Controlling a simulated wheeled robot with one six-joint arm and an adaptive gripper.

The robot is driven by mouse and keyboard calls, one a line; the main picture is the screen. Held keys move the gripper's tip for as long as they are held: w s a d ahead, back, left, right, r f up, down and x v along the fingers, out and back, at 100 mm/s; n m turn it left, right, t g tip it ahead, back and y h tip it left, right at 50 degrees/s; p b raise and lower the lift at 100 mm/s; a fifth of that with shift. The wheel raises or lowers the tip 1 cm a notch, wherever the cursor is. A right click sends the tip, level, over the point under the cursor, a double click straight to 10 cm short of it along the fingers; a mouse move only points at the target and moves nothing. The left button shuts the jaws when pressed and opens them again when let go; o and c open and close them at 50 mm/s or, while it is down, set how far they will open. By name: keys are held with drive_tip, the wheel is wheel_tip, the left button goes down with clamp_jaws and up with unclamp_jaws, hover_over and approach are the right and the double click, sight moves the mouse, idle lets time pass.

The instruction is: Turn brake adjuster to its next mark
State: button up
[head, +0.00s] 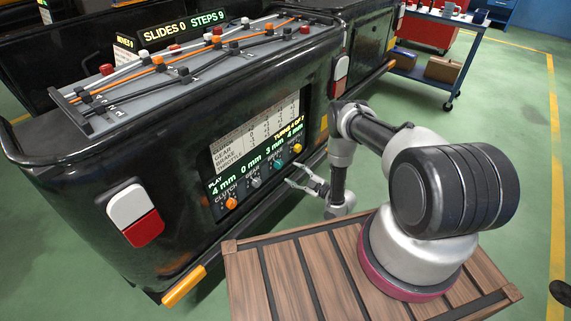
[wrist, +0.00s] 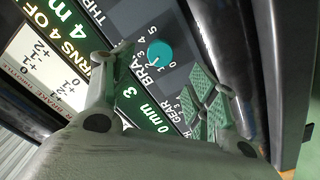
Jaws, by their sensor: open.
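The brake adjuster is a round teal knob (head: 279,163) on the dark panel on the vehicle's side, third of the row from the left. In the wrist view the teal knob (wrist: 161,53) sits beside a "BRA" label with numbered marks around it. Its exact pointer setting is too small to read surely. My gripper (head: 306,183) is in front of the panel, below and right of the knob. In the wrist view my open gripper (wrist: 163,82) has its fingers apart, with the knob beyond the gap. Nothing is between the fingers.
The panel also has an orange clutch knob (head: 231,204), a grey gear knob (head: 256,182) and a yellow throttle knob (head: 298,148). Its readouts (head: 251,166) show 4, 0, 3 and 4 mm. A dark bumper (head: 225,236) runs below. A slatted wooden platform (head: 300,270) stands in front.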

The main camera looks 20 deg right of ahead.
sight(280, 166)
drive_tip(key=w+a, duration=0.1)
drive_tip(key=w, duration=0.1)
drive_tip(key=w+a+n, duration=0.1)
drive_tip(key=w+a, duration=0.1)
drive_tip(key=w+a+n, duration=0.1)
drive_tip(key=w, duration=0.1)
drive_tip(key=shift+w+a, duration=0.15)
drive_tip(key=shift+a, duration=0.15)
drive_tip(key=c, duration=1)
